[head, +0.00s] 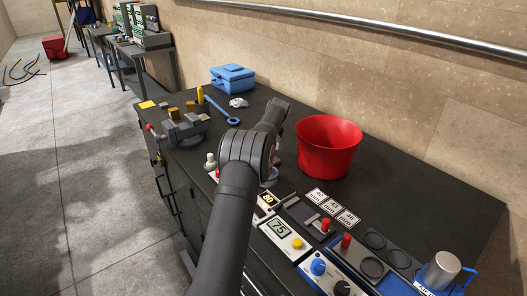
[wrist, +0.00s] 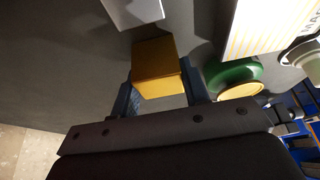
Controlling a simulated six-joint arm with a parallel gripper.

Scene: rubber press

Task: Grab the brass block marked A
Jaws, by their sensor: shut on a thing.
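In the wrist view a brass-yellow block (wrist: 156,68) sits between the two dark blue fingers of my gripper (wrist: 160,88), which is shut on it. No letter shows on its visible faces, so I cannot tell whether it is the one marked A. In the head view my arm crosses the bench and hides my gripper and the held block. Small brass-coloured blocks (head: 174,113) stand at the bench's far left end, close to a grey vise-like fixture (head: 187,128); their markings are too small to read.
In the wrist view a green round piece (wrist: 232,75) and a striped yellow-white item (wrist: 268,28) are right of the block. A red bucket (head: 328,150) stands right of my arm. A blue toolbox (head: 232,78) is behind. Control panels (head: 283,236) line the front.

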